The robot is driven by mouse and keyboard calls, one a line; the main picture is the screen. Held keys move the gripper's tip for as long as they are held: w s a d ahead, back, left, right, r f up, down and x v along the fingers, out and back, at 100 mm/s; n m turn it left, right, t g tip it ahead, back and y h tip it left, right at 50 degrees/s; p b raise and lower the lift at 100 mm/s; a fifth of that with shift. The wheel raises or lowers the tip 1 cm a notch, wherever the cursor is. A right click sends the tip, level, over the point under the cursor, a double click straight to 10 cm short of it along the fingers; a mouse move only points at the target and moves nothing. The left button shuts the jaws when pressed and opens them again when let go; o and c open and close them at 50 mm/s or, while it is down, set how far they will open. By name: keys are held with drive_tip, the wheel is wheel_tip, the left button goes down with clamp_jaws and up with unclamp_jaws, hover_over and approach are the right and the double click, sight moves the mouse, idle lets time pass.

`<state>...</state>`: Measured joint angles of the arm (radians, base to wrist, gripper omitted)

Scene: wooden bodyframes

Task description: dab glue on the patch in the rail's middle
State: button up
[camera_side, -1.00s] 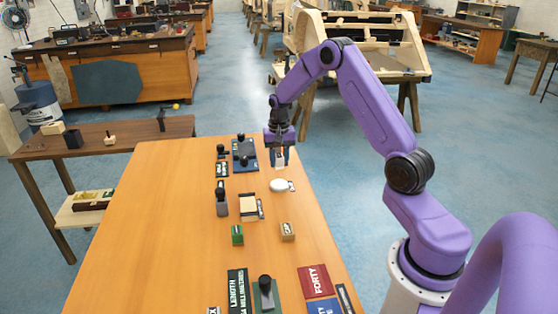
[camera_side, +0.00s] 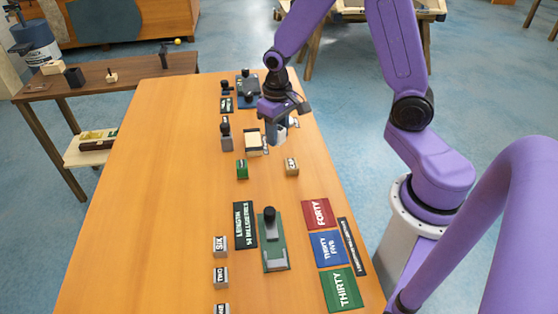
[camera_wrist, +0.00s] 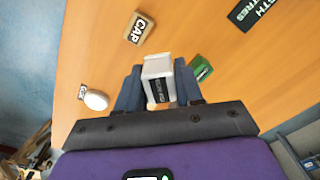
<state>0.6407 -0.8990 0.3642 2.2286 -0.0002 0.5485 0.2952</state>
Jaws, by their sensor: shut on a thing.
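My gripper (camera_side: 281,138) is shut on a pale, box-like piece (camera_wrist: 158,80) with a dark label, whose lettering I cannot read. It shows between both fingers in the wrist view and is mostly hidden by my gripper in the side view. My gripper is above the wooden table, just right of a cream block (camera_side: 252,137). A wooden block marked CAP (camera_side: 291,166) stands nearer the side camera; it also shows in the wrist view (camera_wrist: 139,28). A green block (camera_side: 242,170) stands to its left. I cannot make out a rail or its patch for certain.
A green base with a black knob (camera_side: 272,245) stands beside the LENGTH plate (camera_side: 245,225). Red, blue and green number plates (camera_side: 342,288) lie at the right edge. Small lettered blocks (camera_side: 220,277) line the front. A white disc (camera_wrist: 96,100) lies near my gripper. The table's left half is clear.

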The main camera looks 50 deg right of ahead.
drive_tip(key=shift+s+a, duration=0.25)
drive_tip(key=shift+s, duration=0.05)
drive_tip(key=shift+w, duration=0.25)
hover_over(253, 146)
drive_tip(key=f, duration=0.1)
drive_tip(key=shift+s+d+f, duration=0.1)
drive_tip(key=shift+f, duration=3.4)
drive_tip(key=shift+w+d+f, duration=0.25)
drive_tip(key=shift+w+f, duration=0.1)
drive_tip(key=shift+f, duration=0.25)
drive_tip(key=shift+c, duration=0.2)
drive_tip(key=shift+w+d+f, duration=0.1)
drive_tip(key=shift+w+d, duration=1.8)
drive_tip(key=shift+d, duration=0.05)
drive_tip(key=shift+s+a, duration=2.15)
drive_tip(key=shift+a, duration=0.05)
wheel_tip(253, 146, up, 8)
drive_tip(key=shift+s+r, duration=0.1)
